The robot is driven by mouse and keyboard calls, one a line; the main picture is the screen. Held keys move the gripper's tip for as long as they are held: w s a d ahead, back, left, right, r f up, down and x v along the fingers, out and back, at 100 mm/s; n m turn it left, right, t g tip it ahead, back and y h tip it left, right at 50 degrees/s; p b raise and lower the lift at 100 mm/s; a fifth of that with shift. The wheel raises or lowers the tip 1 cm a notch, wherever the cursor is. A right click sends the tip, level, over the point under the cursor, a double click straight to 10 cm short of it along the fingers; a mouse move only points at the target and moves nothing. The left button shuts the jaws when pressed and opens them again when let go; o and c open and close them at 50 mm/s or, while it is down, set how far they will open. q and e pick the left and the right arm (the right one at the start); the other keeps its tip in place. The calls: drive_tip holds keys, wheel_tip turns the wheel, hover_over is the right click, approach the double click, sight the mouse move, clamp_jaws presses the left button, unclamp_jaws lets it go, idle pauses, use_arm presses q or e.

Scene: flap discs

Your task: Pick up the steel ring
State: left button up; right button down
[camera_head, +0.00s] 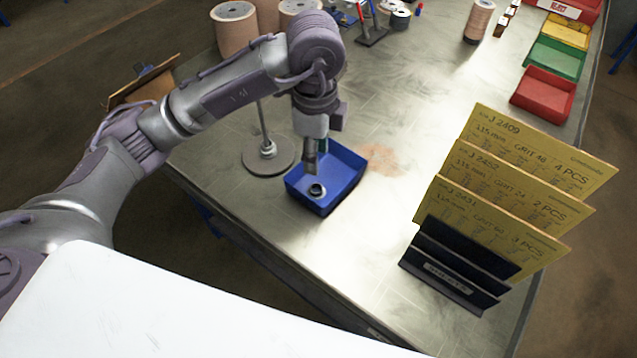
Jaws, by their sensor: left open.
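A small steel ring (317,191) lies in the front part of a blue tray (345,187) on the metal workbench. My left gripper (310,168) points down over the tray, just above and slightly behind the ring in the picture. It is open and looks empty. Its fingers are small and partly hidden by the gripper body, so I cannot tell whether they touch the ring. My right gripper is out of view.
A round-based stand (268,158) is left of the tray. A black holder (450,262) with yellow job cards (500,215) stands at right. Large spools (235,28) are behind my arm. Red (543,95), green (555,59) and yellow bins line the right edge. The bench's middle is clear.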

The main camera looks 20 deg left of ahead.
use_arm(q)
hover_over(317, 192)
drive_tip(key=f, duration=0.4)
drive_tip(key=shift+s+f, duration=0.2)
drive_tip(key=shift+s, duration=0.1)
drive_tip(key=shift+w+f, duration=0.1)
drive_tip(key=shift+f, duration=0.45)
wheel_tip(317, 192, down, 4)
drive_tip(key=shift+w+f+p, duration=0.15)
drive_tip(key=shift+f+p, duration=0.05)
drive_tip(key=shift+p, duration=0.7)
drive_tip(key=shift+f, duration=0.2)
drive_tip(key=c, duration=0.5)
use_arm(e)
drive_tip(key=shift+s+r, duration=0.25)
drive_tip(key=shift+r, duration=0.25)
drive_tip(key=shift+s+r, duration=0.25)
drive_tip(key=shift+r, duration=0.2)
